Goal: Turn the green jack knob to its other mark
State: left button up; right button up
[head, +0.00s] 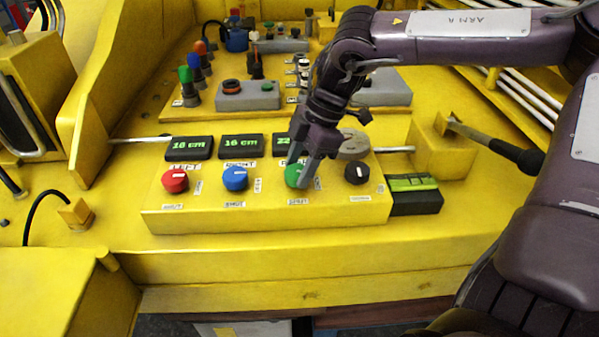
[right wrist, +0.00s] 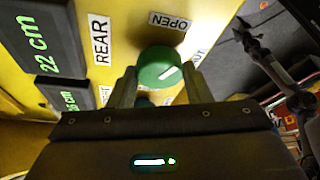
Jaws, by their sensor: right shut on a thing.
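The green jack knob (head: 292,175) is the third in a row on the yellow panel. My right gripper (head: 306,177) comes down over it and hides part of it. In the right wrist view the green knob (right wrist: 157,66) sits between the two fingers of my right gripper (right wrist: 158,85), which are shut on its sides. Its white pointer line slants up and right. My left gripper is not in view.
A red knob (head: 175,180), a blue knob (head: 235,178) and a black knob (head: 357,172) share the panel (head: 220,218). Dark displays with green digits (head: 188,147) stand behind them. A black and green box (head: 414,194) is at the panel's right end. Levers (head: 257,65) stand farther back.

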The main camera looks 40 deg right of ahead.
jog(key=m+t+b, duration=0.1)
jog(key=m, duration=0.1)
jog(key=shift+a+m, duration=0.1)
jog(key=shift+m, duration=0.3)
jog(key=m+t+b, duration=0.1)
jog(key=m, duration=0.1)
jog(key=shift+s+m+h, duration=0.1)
jog(key=shift+m+h, duration=0.3)
jog(key=m+t+h+b, duration=0.1)
jog(key=m, duration=0.2)
jog(key=shift+a, duration=0.1)
jog(key=shift+s+m+h+b, duration=0.1)
jog(key=shift+m+h+b, duration=0.6)
jog(key=shift+m, duration=1.4)
jog(key=shift+r, duration=0.1)
jog(key=o, duration=1)
